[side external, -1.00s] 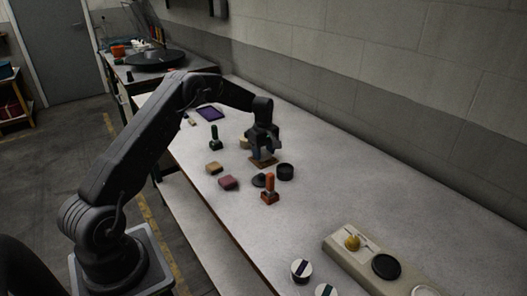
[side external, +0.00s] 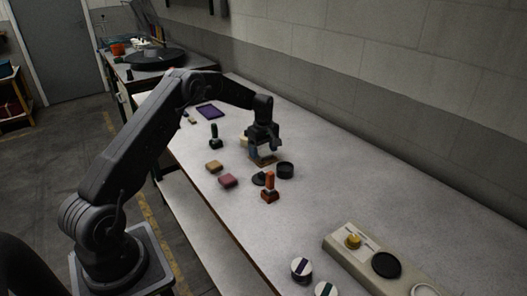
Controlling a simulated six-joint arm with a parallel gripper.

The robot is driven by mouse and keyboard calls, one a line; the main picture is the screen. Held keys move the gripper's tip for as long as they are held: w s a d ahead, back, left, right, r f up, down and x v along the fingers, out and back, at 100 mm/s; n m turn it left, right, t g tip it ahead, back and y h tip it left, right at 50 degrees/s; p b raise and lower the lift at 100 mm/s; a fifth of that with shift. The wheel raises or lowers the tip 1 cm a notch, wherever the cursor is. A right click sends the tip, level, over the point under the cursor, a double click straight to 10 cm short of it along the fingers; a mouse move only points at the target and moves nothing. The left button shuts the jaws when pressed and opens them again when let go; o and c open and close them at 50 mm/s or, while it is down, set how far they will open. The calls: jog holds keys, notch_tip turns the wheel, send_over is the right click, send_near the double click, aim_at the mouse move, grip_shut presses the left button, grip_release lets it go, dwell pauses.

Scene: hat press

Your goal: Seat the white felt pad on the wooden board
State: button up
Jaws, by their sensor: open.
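The wooden board (side external: 264,161) is a small brown slab on the grey worktop, partly hidden by my gripper. My gripper (side external: 263,152) points down with its jaws open, just above the board. I cannot make out the white felt pad clearly. The fingers hide part of the board's top, and the area between them is too small to tell whether the pad is there.
A black round cup (side external: 285,170) and a dark disc (side external: 259,179) lie close to the board. Tan (side external: 214,167) and pink (side external: 228,181) blocks lie left.

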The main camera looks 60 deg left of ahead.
notch_tip(320, 180, up, 13)
jog(key=s+d+r+m+t, duration=0.1)
jog(key=s+d+r+m, duration=0.35)
jog(key=d+r, duration=0.3)
jog(key=s+d+r+m+t, duration=0.2)
jog(key=s+d+r+m, duration=0.2)
jog(key=s+d+r, duration=0.3)
jog(key=s+d+f+m+t, duration=0.1)
jog(key=s+d+m, duration=0.3)
jog(key=s, duration=0.6)
jog(key=s+d+f+m+t, duration=0.1)
jog(key=s+d+f+m, duration=0.1)
jog(key=s+d+m, duration=0.3)
jog(key=s+d, duration=0.3)
jog(key=s, duration=0.3)
jog(key=shift+d+f+t, duration=0.15)
jog(key=shift+f+t, duration=0.15)
